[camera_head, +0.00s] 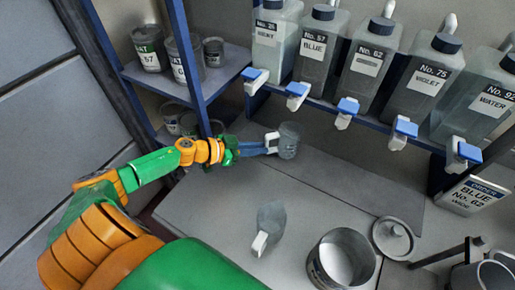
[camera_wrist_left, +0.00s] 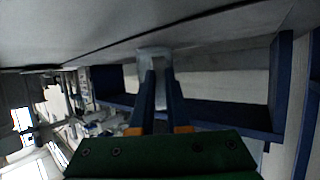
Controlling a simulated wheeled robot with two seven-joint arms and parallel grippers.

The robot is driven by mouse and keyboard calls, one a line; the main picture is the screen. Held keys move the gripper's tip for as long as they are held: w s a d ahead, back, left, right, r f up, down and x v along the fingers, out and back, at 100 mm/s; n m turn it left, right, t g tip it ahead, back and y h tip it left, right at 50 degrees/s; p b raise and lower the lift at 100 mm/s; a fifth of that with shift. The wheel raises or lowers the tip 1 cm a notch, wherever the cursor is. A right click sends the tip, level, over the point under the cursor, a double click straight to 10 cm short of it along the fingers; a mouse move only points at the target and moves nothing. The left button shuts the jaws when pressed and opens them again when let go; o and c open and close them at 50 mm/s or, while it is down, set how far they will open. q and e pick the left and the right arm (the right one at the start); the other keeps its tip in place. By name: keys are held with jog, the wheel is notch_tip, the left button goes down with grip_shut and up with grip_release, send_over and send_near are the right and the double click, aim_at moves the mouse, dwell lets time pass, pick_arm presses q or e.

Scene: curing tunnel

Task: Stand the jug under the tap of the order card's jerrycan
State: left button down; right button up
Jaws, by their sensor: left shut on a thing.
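My left gripper (camera_head: 270,146) is shut on the pale handle of a clear jug (camera_head: 289,142), left of centre in the head view. The jug looks upright, below and left of the No. 62 jerrycan's blue tap (camera_head: 347,107); I cannot tell whether it touches the surface. In the wrist view the fingers (camera_wrist_left: 160,85) close on the pale handle (camera_wrist_left: 154,52). The order card (camera_head: 473,195) reads BLUE No. 62 WIDE. The No. 62 jerrycan (camera_head: 369,60) is the middle one, its colour word too small to read. The No. 57 jerrycan (camera_head: 319,45) is labelled BLUE.
Other jerrycans are No. 75 VIOLET (camera_head: 424,78), No. 92 WATER (camera_head: 480,100) and one at the left (camera_head: 274,35). A second clear jug (camera_head: 271,216), an open can (camera_head: 343,260) and a lid (camera_head: 393,238) are in front. Paint tins (camera_head: 150,48) fill the left shelf.

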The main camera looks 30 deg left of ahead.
pick_arm(q)
jog(key=shift+w+f, duration=0.1)
jog(key=shift+f, duration=0.05)
jog(key=c, duration=0.9)
grip_release()
jog(key=p+v, duration=0.3)
jog(key=v, duration=0.9)
jog(key=shift+a, duration=0.1)
